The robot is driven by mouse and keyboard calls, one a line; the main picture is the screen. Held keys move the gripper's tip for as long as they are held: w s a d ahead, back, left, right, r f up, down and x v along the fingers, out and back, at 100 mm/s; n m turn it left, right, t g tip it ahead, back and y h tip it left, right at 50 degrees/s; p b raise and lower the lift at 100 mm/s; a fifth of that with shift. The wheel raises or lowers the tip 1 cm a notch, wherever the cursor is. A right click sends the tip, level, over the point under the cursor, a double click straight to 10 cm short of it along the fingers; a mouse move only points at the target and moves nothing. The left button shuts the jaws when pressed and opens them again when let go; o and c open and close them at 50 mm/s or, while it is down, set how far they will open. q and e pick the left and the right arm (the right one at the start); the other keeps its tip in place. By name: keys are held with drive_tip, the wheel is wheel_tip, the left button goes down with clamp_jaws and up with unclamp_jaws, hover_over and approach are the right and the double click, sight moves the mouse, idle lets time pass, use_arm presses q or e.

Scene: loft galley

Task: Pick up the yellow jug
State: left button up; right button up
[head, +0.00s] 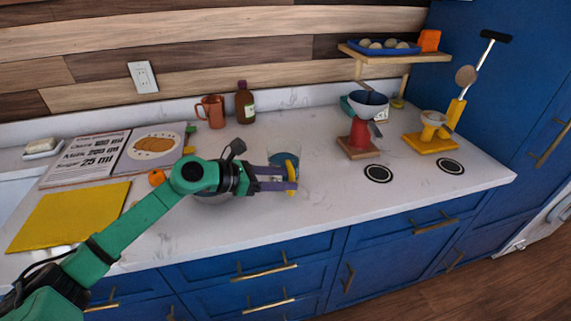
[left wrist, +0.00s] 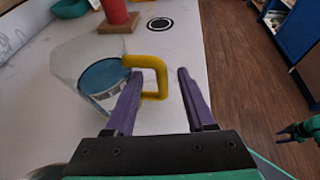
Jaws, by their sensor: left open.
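The jug (head: 279,155) stands upright on the white counter; it has a clear body, a blue inside and a yellow handle. It also shows in the left wrist view (left wrist: 88,62), with its yellow handle (left wrist: 158,64) towards my gripper. My left gripper (head: 293,180) is open at the handle. In the left wrist view its two purple fingers (left wrist: 160,75) lie on either side of the handle's outer bar, with a gap to the right finger. Contact cannot be told. My right gripper (left wrist: 299,132) shows small at the right edge of the left wrist view; its jaws are unclear.
A red stand with a bowl (head: 360,132) and a yellow stand (head: 430,141) are to the right. A brown bottle (head: 245,103) and reddish mug (head: 212,111) are behind. An open cookbook (head: 115,151) and yellow mat (head: 68,216) lie left.

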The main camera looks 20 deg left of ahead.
use_arm(q)
drive_tip(key=p+x, duration=0.2)
drive_tip(key=x, duration=0.3)
drive_tip(key=shift+d+p, duration=0.2)
drive_tip(key=shift+p, duration=0.2)
drive_tip(key=shift+w+d+f, duration=0.25)
drive_tip(key=shift+f, duration=0.15)
drive_tip(key=shift+a, duration=0.1)
clamp_jaws()
drive_tip(key=shift+r, duration=0.15)
idle(0.3)
